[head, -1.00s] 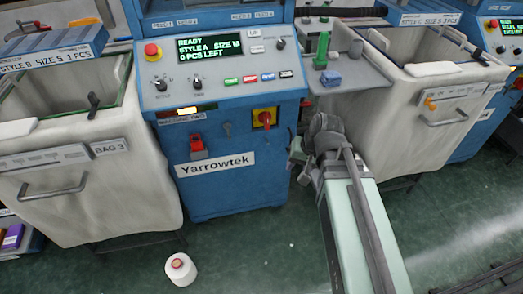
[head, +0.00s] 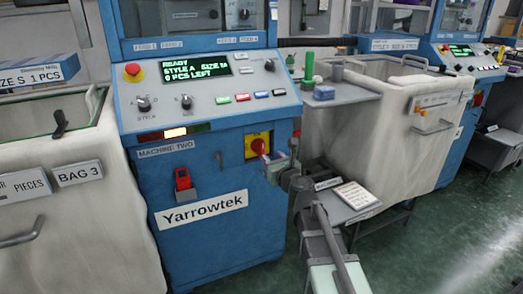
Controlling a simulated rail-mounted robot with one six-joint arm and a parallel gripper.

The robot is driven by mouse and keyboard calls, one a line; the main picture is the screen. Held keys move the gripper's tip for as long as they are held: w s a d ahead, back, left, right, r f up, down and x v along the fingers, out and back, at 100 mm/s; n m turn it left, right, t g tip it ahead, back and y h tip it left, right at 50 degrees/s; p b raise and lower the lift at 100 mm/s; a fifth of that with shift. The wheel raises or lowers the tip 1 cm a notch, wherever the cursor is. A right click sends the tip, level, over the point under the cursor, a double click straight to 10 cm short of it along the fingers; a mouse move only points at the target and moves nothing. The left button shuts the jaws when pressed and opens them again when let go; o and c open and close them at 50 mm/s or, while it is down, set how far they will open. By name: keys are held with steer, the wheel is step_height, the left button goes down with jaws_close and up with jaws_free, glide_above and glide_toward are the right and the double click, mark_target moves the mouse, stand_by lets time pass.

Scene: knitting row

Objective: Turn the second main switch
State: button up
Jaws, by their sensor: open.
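The main switch (head: 258,145) is a red rotary knob on a yellow plate. It sits on the blue front of the machine labelled "MACHINE TWO" (head: 166,150), below the control panel. My gripper (head: 274,160) is open, just to the lower right of the knob, and overlaps the plate's lower right edge in the picture. I cannot tell whether the fingers touch the knob. Part of the knob's lower right side is hard to make out behind the gripper.
The control panel (head: 204,98) has a lit display reading "READY". A red latch-like fitting (head: 183,181) is left of the switch. A small grey stand (head: 345,210) is right of my arm.

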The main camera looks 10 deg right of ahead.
mark_target(263, 149)
steer(key=x, duration=0.8)
steer(key=shift+w, duration=0.15)
jaws_close()
